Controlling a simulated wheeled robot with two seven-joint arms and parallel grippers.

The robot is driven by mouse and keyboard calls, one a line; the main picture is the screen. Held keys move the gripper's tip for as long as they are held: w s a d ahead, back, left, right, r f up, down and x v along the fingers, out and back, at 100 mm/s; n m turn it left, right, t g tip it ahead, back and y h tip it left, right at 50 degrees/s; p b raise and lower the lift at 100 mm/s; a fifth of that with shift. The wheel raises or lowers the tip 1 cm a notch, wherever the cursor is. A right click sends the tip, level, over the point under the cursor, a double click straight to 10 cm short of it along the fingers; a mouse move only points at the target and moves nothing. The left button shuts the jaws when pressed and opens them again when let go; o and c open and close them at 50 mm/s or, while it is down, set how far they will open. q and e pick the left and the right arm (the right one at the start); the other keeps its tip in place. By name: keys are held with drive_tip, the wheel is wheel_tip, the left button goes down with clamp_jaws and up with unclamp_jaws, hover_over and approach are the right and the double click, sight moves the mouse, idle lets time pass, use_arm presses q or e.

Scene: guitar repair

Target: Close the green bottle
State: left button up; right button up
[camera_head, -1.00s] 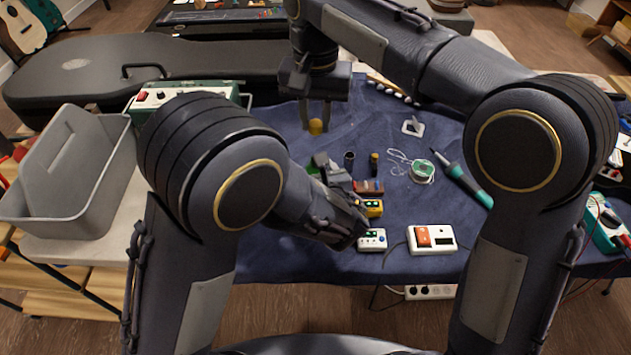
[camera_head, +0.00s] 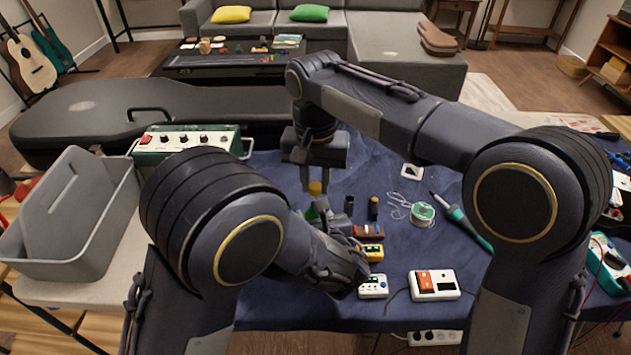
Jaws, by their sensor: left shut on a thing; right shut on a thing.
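The green bottle (camera_head: 311,214) stands on the blue cloth, mostly hidden behind my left gripper (camera_head: 322,219). My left gripper is shut on the bottle, though its fingertips are hard to make out. My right gripper (camera_head: 315,182) points down from above and is shut on a yellow cap (camera_head: 315,188). The cap is just above the bottle's top, roughly in line with it. I cannot tell whether the cap touches the bottle.
Two small dark bottles (camera_head: 373,208) stand just right of the grippers. A yellow pedal (camera_head: 371,253), a white pedal (camera_head: 373,286), a solder spool (camera_head: 422,214) and a soldering iron (camera_head: 463,222) lie on the cloth. A grey bin (camera_head: 66,254) is at left.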

drive_tip(key=shift+f, duration=0.4)
drive_tip(key=shift+f, duration=0.1)
drive_tip(key=shift+f, duration=0.8)
drive_tip(key=shift+f, duration=0.55)
idle(0.3)
